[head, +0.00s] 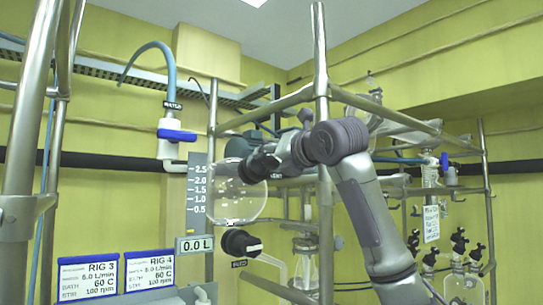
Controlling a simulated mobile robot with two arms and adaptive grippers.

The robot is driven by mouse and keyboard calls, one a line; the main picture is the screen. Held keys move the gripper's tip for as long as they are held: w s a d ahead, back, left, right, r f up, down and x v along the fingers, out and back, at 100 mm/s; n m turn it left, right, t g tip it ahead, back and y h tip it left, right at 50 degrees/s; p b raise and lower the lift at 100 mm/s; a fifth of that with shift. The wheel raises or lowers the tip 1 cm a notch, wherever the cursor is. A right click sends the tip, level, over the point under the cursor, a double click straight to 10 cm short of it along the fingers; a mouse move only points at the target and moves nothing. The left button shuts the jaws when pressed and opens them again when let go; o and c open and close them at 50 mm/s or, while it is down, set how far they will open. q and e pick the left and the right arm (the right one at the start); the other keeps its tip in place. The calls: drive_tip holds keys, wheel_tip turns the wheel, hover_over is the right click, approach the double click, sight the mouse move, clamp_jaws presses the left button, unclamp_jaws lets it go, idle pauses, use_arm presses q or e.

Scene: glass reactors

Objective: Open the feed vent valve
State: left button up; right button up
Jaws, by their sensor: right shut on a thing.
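My right gripper (252,168) reaches in from the right, in front of the round glass feed vessel (236,203). It is shut at the feed vent valve, beside a small dark label (277,175) that seems to read VENT. The fingers and wrist hide the valve's handle, so its angle cannot be told. Below the vessel is a black knob (240,243) with a pale bar, above a small label (239,264) that seems to read FEED. My left gripper is not in view.
A level scale (197,195) and a 0.0 L readout (194,245) stand left of the vessel. A blue-handled water valve (177,135) hangs at upper left. Steel posts (322,130) and rails frame the rig close to my right arm. More glassware (464,288) stands at right.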

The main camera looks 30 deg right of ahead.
drive_tip(key=shift+f+n+y, duration=0.1)
drive_tip(key=shift+n+y, duration=0.4)
drive_tip(key=shift+n, duration=0.9)
drive_tip(key=o, duration=1.2)
drive_tip(key=shift+c, duration=0.2)
drive_tip(key=shift+s, duration=0.15)
drive_tip(key=s, duration=1.1)
drive_tip(key=shift+s, duration=0.35)
